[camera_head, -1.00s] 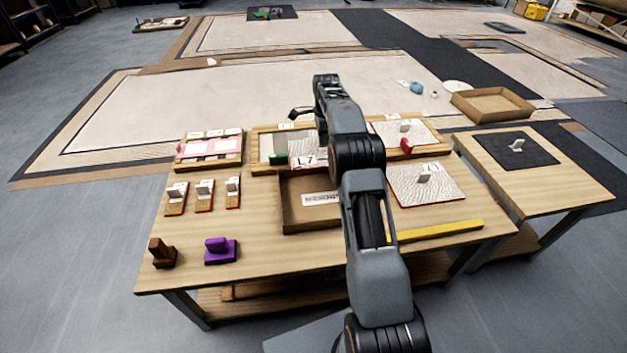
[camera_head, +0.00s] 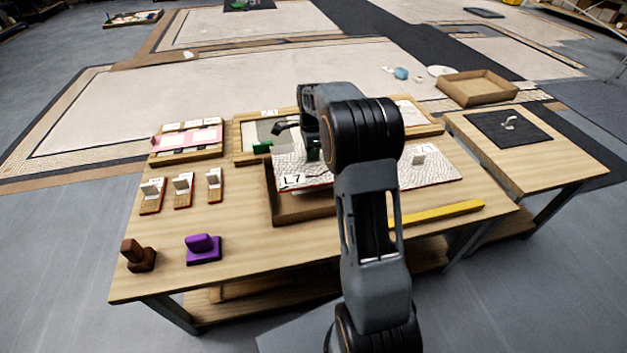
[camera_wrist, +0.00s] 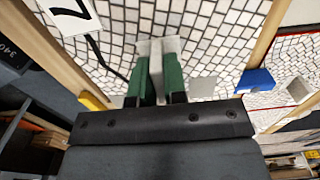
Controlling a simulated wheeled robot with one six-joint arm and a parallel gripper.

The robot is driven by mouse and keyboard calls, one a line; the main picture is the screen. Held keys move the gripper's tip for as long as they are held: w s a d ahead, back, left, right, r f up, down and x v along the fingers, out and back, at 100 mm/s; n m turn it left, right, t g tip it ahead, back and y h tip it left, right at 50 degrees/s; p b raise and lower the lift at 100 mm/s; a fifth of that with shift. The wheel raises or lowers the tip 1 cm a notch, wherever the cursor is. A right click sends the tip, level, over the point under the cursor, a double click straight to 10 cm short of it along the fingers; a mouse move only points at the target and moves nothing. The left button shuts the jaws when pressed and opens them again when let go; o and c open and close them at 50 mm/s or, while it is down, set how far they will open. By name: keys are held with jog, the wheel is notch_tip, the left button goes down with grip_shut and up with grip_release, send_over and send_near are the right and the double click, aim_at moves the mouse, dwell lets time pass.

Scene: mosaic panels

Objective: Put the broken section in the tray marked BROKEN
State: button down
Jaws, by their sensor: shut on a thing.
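A white mosaic section (camera_wrist: 205,25) with a 7 on its label is held in my gripper (camera_wrist: 158,75). The green fingers are shut on its pale upright handle (camera_wrist: 158,46). A dark line crosses its tiles near the label in the wrist view. In the head view the section (camera_head: 290,170) hangs over the back part of a brown open tray (camera_head: 302,212) and appears raised above it. My arm hides part of the section, the tray and most of my gripper. The tray's label is covered, so I cannot read it here.
A wooden frame (camera_head: 240,143) with a grey bed stands behind the tray. Another mosaic section (camera_head: 430,172) lies right of my arm. A yellow bar (camera_head: 436,213), a purple block (camera_head: 203,250) and a brown block (camera_head: 137,254) lie nearer. A black mat (camera_head: 509,137) covers part of the side table.

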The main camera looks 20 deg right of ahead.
aim_at(314, 168)
jog(key=shift+s+a+f+b, duration=0.25)
jog(key=shift+s+f+b, duration=0.2)
jog(key=shift+s+f, duration=0.45)
jog(key=shift+s+a+f+b, duration=0.2)
jog(key=shift+s+f+b, duration=0.2)
jog(key=shift+s+f, duration=0.45)
jog(key=shift+w+f+b, duration=0.15)
jog(key=shift+f+b, duration=0.05)
jog(key=shift+f, duration=0.6)
jog(key=shift+w+f+b, duration=0.15)
jog(key=shift+f+b, duration=0.05)
jog(key=shift+f, duration=0.55)
jog(key=shift+f, duration=0.2)
jog(key=c, duration=1.2)
grip_release()
jog(key=shift+o, duration=0.2)
notch_tip(314, 168, up, 12)
jog(key=p, duration=0.4)
jog(key=shift+r, duration=0.15)
